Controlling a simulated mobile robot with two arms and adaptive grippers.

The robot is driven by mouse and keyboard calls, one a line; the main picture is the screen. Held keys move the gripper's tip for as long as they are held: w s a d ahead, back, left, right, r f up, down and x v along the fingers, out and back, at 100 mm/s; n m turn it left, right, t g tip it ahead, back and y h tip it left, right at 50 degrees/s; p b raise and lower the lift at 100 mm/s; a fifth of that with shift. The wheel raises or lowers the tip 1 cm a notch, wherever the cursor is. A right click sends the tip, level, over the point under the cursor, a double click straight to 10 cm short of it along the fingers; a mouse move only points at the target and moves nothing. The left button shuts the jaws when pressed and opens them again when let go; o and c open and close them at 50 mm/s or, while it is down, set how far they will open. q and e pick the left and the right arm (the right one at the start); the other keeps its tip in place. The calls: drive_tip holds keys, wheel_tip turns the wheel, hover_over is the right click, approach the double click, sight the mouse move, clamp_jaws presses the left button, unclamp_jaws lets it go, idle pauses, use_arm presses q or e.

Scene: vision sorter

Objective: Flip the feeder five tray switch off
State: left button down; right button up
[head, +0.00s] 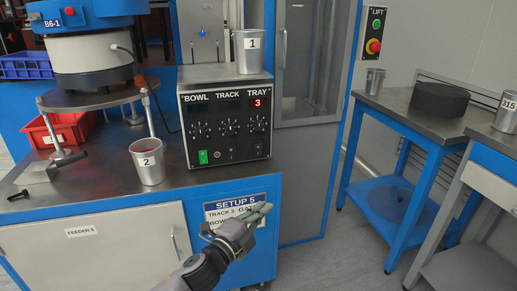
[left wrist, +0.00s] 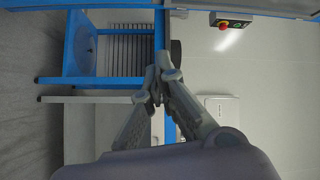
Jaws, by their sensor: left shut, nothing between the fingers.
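The feeder control box (head: 226,122) stands on the steel bench, with columns marked BOWL, TRACK and TRAY. The TRAY display (head: 259,103) is lit and shows a red 3; the other two displays look dark. A green rocker switch (head: 203,157) is at the lower left of the panel. A small dark switch (head: 258,150) is at the bottom of the TRAY column; its position is too small to tell. My left gripper (head: 265,209) is shut and empty, below the box, in front of the SETUP 5 sign (head: 236,209). Its closed fingers show in the left wrist view (left wrist: 160,72).
Cup 1 (head: 248,52) stands on the box and cup 2 (head: 147,162) on the bench to its left. The bowl feeder (head: 90,50) is at upper left. A blue-framed table (head: 400,115) stands at right. The space before the panel is clear.

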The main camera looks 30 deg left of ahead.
sight(258, 150)
use_arm(q)
drive_tip(key=w+a+r+m+y, duration=0.2)
drive_tip(key=a+r+m, duration=0.1)
drive_tip(key=a, duration=0.4)
drive_tip(key=shift+w+a+r+t+p, duration=0.2)
drive_tip(key=shift+r+t+p, duration=0.15)
drive_tip(key=shift+r, duration=0.2)
use_arm(e)
drive_tip(key=s+d+f+g+h, duration=0.1)
drive_tip(key=s+d+f+g, duration=0.1)
drive_tip(key=s, duration=0.4)
drive_tip(key=shift+s+g, duration=0.35)
drive_tip(key=shift+g, duration=0.45)
